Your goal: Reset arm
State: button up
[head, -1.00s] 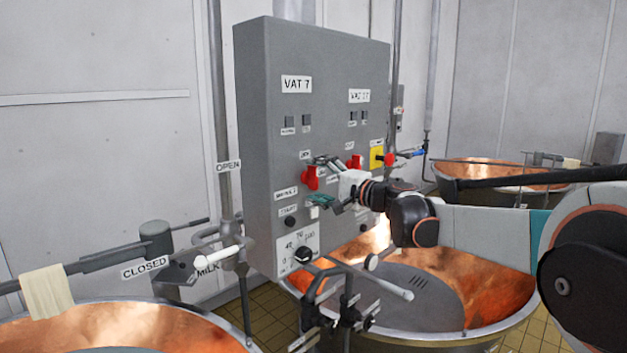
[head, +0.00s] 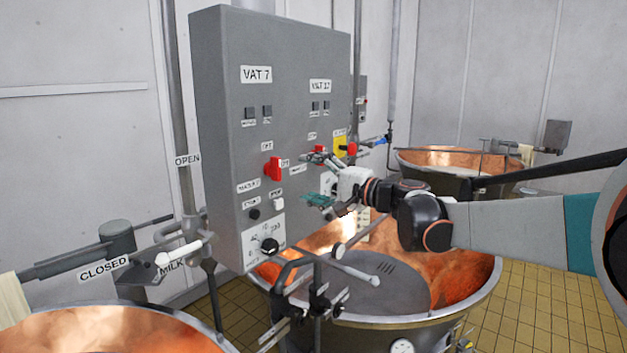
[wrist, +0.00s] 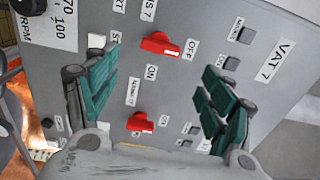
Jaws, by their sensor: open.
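My gripper (head: 312,178) is open and empty in front of the grey control panel (head: 222,110). In the wrist view its green fingers (wrist: 160,105) are spread apart, with the panel face beyond them. The red switch (head: 273,169) under the VAT 7 label is left of my gripper in the head view. In the wrist view that red switch (wrist: 160,44) lies beyond the fingertips. A second red switch (wrist: 144,122) shows between the fingers, nearer the palm. I see no contact between the fingers and either switch.
A copper vat (head: 465,290) stands below the panel and my arm, with pipes and valve handles (head: 318,285) at its front. Another vat (head: 130,320) is at lower left, and one (head: 440,160) at back right. Tiled floor (head: 530,310) shows at right.

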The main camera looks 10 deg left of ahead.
jog(key=s+d+f+n+h+b, duration=0.2)
jog(key=s+d+f+h+b, duration=0.3)
jog(key=s+d+f, duration=0.5)
jog(key=s+d+f+n+g+h+b, duration=0.1)
jog(key=s+d+f+h+b, duration=0.4)
jog(key=s+d+f+b, duration=0.5)
jog(key=s+d+f+n+h+b, duration=0.2)
jog(key=s+d+f+h+b, duration=0.3)
jog(key=s+f, duration=1.3)
jog(key=d+f+b, duration=0.3)
jog(key=d+f, duration=0.2)
jog(key=f, duration=0.2)
jog(key=shift+s+n+g, duration=0.25)
jog(key=shift+n+g, duration=0.15)
jog(key=shift+d+h, duration=0.1)
jog(key=shift+h, duration=0.2)
jog(key=shift+c, duration=0.2)
